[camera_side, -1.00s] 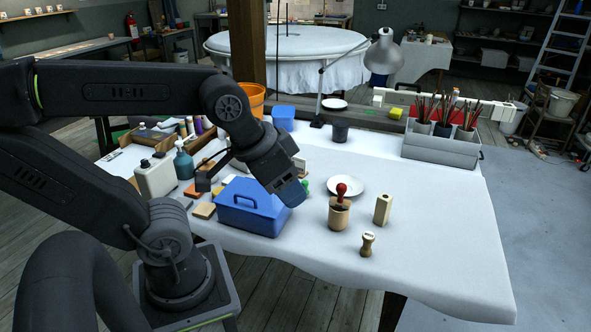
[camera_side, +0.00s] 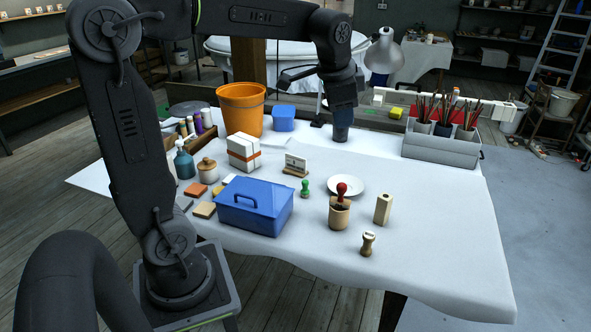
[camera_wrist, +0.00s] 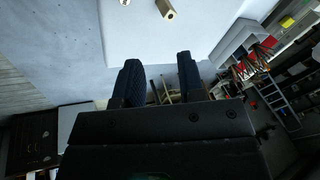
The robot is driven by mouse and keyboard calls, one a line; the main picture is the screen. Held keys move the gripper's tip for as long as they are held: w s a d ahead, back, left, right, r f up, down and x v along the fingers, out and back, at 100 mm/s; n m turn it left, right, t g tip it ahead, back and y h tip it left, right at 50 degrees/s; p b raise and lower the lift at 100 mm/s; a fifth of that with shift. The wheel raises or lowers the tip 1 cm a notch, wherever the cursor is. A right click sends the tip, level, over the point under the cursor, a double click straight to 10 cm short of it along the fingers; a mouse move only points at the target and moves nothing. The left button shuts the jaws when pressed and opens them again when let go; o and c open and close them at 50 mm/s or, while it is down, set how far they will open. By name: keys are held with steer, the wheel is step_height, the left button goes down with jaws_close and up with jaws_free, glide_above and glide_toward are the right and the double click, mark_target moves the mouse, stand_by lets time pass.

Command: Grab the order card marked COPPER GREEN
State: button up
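A small pale card stands in a wooden holder (camera_side: 296,164) on the white-covered table in the side view, between the white box and the green-handled stamp. It bears dark print too small to read, so I cannot tell whether it says COPPER GREEN. The card is not visible in the wrist view.
A blue toolbox (camera_side: 253,206) stands in front of the card. A white box (camera_side: 244,151) is to its left, a green-handled stamp (camera_side: 305,188) and white plate (camera_side: 346,187) to its right. An orange bucket (camera_side: 241,108) and lamp (camera_side: 385,54) are behind. The table's right front is mostly clear.

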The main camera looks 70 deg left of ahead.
steer(key=w+a+f+m+g, duration=0.2)
steer(key=w+a+f, duration=0.1)
steer(key=w+a, duration=0.65)
steer(key=m+g, duration=0.3)
steer(key=m, duration=0.2)
glide_above(294, 170)
steer(key=w+d, duration=0.1)
steer(key=shift+y, duration=0.4)
steer(key=f, duration=2.6)
steer(key=shift+w+d+f, duration=0.2)
steer(key=shift+f, duration=0.2)
steer(key=shift+x, duration=3)
steer(key=shift+s+a+f, duration=0.1)
steer(key=shift+s+f, duration=0.05)
steer(key=shift+s, duration=0.05)
steer(key=shift+c, duration=0.3)
jaws_close()
